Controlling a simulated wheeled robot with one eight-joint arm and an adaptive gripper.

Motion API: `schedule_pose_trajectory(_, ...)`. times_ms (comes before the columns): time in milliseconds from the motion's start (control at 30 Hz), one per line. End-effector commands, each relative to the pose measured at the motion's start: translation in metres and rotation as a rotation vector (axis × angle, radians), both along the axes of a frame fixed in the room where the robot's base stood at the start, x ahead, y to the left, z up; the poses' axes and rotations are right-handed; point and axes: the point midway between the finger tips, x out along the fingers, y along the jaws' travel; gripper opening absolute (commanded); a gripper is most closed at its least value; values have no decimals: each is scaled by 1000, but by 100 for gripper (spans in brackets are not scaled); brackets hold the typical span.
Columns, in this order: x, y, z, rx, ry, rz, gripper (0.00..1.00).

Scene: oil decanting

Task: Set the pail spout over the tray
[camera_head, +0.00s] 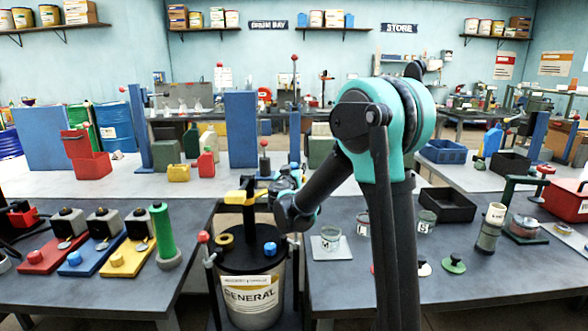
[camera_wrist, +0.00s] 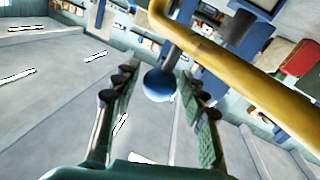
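The pail (camera_head: 252,300), a dark drum labelled "GENERAL", stands between the two front tables. A yellow spout (camera_head: 239,197) sits on a black post above its lid; a yellow pipe (camera_wrist: 225,55) crosses the upper right of the wrist view. My gripper (camera_head: 288,183) is beside the spout, partly hidden by my arm. In the wrist view my gripper (camera_wrist: 160,88) has its fingers apart, with a blue ball knob (camera_wrist: 160,85) on a grey rod appearing between them; contact is not visible. A pale square tray (camera_head: 321,254) with a jar on it lies right of the pail.
A black tray (camera_head: 447,205) stands farther right. A green cylinder (camera_head: 162,232) stands on the left table.

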Motion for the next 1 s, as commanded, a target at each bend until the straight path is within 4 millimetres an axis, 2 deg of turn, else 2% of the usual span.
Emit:
schedule_pose_trajectory(33, 0, 0, 0, 0, 0, 0, 33)
schedule_pose_trajectory(300, 0, 0, 0, 0, 0, 0, 0)
schedule_pose_trajectory(567, -2, -1, 0, 0, 0, -6, 0)
schedule_pose_trajectory(800, -19, -15, 0, 0, 0, -110, 0)
schedule_pose_trajectory(1000, -24, -19, 0, 0, 0, -140, 0)
